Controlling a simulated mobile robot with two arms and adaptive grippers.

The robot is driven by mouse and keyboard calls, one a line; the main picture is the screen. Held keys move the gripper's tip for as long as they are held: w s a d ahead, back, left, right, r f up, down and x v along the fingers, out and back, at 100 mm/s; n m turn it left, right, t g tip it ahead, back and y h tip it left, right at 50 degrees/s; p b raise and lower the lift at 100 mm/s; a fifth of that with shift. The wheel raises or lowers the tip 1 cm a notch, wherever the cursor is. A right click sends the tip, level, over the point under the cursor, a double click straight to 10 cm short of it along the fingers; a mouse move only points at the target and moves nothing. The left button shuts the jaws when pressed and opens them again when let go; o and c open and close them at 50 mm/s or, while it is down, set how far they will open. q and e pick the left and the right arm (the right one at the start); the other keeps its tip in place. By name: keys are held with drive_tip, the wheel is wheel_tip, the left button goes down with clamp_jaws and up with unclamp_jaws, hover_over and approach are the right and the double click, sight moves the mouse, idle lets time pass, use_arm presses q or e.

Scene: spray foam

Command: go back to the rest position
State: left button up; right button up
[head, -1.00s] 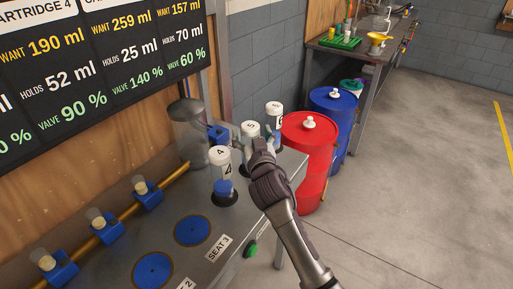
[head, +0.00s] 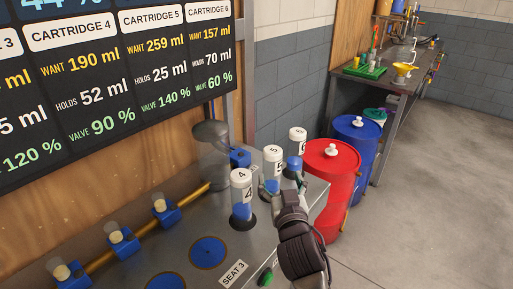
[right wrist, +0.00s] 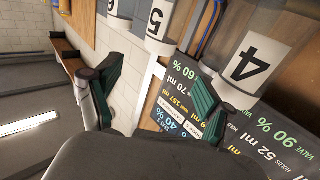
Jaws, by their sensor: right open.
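My right gripper (head: 296,188) is close in front of the cartridges and to the right of cartridge 4. Its two green-padded fingers (right wrist: 157,78) are spread and empty in the right wrist view. Cartridge 4 (head: 242,200), a clear tube with white cap and blue contents, stands upright in its seat. Cartridge 5 (head: 271,172) and cartridge 6 (head: 296,148) stand behind it, with cartridge 5's lower part partly covered by my gripper. The right wrist view shows the labels of cartridge 4 (right wrist: 252,62) and cartridge 5 (right wrist: 157,24). My left gripper is not in view.
The grey bench (head: 232,256) has empty blue seats (head: 208,252) and a brass pipe with blue valves (head: 124,240). A red drum (head: 331,170) and a blue drum (head: 357,135) stand just right of it. A wall board (head: 120,85) hangs behind. Open floor lies at the right.

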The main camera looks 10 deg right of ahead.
drive_tip(key=s+f+g, duration=0.1)
drive_tip(key=f, duration=0.1)
drive_tip(key=s+d+f+g, duration=0.1)
drive_tip(key=f, duration=0.1)
drive_tip(key=s+f, duration=0.2)
drive_tip(key=shift+d+f+g, duration=0.4)
drive_tip(key=s+f+n+g+y, duration=0.15)
drive_tip(key=s+f+g, duration=0.55)
drive_tip(key=s, duration=0.7)
drive_tip(key=s+f+n+g+y, duration=0.15)
drive_tip(key=s+f+g, duration=0.25)
drive_tip(key=s+f, duration=0.7)
drive_tip(key=s+f+g, duration=0.1)
drive_tip(key=s+f, duration=0.1)
drive_tip(key=f, duration=1.1)
drive_tip(key=s+f+g, duration=0.1)
drive_tip(key=s+f, duration=0.1)
drive_tip(key=f, duration=1.1)
drive_tip(key=s+d+f+g, duration=0.1)
drive_tip(key=s+d+f, duration=0.2)
drive_tip(key=s+f, duration=1.1)
drive_tip(key=shift+s+d+n+h, duration=0.2)
drive_tip(key=shift+s+n+h, duration=0.2)
drive_tip(key=shift+s, duration=0.5)
